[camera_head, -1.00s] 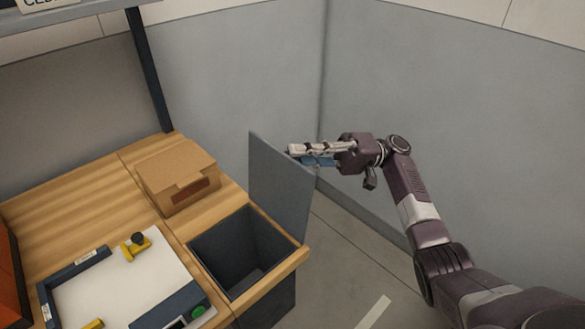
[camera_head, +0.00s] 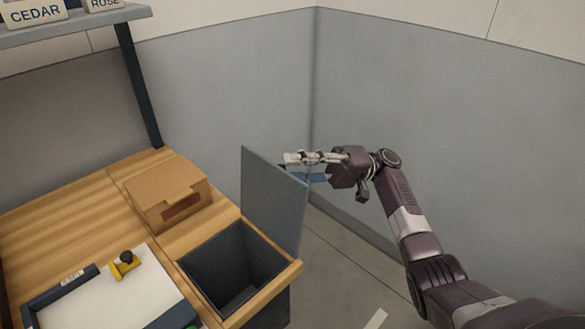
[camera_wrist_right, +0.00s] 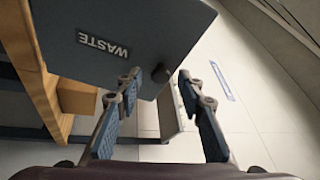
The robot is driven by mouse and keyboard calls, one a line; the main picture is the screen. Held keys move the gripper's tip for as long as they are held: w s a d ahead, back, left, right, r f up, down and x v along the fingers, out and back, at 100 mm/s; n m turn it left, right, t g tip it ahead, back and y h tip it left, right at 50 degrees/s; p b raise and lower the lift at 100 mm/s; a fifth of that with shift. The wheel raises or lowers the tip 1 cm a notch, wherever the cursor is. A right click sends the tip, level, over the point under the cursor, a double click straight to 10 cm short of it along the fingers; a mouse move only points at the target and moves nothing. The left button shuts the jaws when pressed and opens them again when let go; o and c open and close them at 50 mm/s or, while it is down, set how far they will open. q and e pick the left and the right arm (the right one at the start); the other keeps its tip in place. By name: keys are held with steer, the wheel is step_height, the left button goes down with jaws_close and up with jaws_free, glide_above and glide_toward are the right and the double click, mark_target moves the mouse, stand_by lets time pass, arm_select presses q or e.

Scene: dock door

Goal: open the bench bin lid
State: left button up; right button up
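The bench bin (camera_head: 226,312) is set into the right end of the wooden bench, and its dark opening is uncovered. Its grey lid (camera_head: 272,200) stands upright along the opening's far right side. In the right wrist view the lid (camera_wrist_right: 125,28) shows the word WASTE and a dark round knob (camera_wrist_right: 161,73). My right gripper (camera_head: 290,161) is just behind the lid's upper edge. In the right wrist view the right gripper (camera_wrist_right: 158,82) has its fingers apart, with the knob just beyond the gap between the tips and nothing gripped. My left gripper is out of view.
A cardboard box (camera_head: 168,192) sits on the bench (camera_head: 75,205) left of the bin. A white board (camera_head: 110,300) with a yellow and black stamp-like item (camera_head: 125,264) lies in front. A shelf post (camera_head: 138,85) rises at the back. Grey walls stand behind; floor is clear at right.

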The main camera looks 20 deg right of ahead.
steer(key=v, duration=0.7)
steer(key=shift+d, duration=0.3)
steer(key=shift+f, duration=0.1)
